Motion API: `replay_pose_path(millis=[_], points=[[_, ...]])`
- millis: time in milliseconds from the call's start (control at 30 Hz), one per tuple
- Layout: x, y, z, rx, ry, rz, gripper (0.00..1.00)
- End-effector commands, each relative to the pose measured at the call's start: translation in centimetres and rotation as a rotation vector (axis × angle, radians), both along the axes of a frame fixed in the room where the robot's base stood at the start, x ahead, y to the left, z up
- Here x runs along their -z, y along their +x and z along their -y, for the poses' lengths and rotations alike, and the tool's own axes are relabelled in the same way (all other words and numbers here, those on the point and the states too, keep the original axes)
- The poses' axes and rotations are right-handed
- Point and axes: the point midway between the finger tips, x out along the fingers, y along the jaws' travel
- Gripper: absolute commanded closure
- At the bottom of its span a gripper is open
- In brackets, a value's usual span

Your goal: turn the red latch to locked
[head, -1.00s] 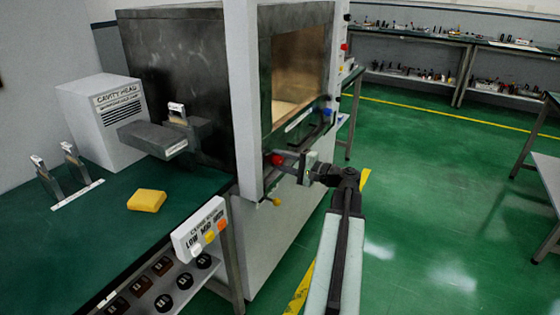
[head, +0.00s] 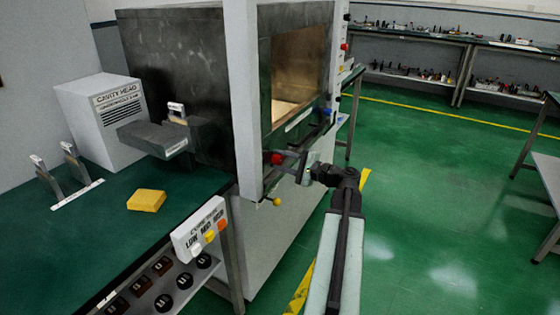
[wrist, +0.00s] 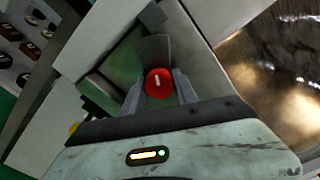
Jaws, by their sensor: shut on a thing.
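The red latch (wrist: 159,83) is a round red knob with a short white mark on its face. In the wrist view it sits between the two fingers of my gripper (wrist: 160,90), which is shut on it. In the head view the red latch (head: 277,159) shows at the lower front of the microwave cavity (head: 262,75), by the white upright post. My gripper (head: 290,162) reaches it from the right. The fingers partly hide the latch's sides, and I cannot tell from the mark whether it is locked.
A yellow-tipped lever (head: 277,202) is just below the latch. A blue knob (head: 327,112) is on the right edge. A panel with LOW, MID and HIGH buttons (head: 200,229) and a yellow block (head: 146,200) are at left.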

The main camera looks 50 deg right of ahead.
Motion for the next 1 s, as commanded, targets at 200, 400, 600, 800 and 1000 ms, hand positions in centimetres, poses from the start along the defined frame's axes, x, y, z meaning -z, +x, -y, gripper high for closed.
replay_pose_path(millis=[200,400,600,800,1000], points=[[0.2,-0.1,0.0,-0.002,-0.003,-0.005,0.44],[0.1,0.0,0.0,-0.001,-0.003,-0.003,0.44],[0.1,-1.1,0.3,0.001,-0.002,-0.001,0.44],[0.1,-5.0,1.2,0.003,-0.003,-0.002,0.44],[0.1,-7.4,1.8,0.000,-0.003,-0.003,0.44]])
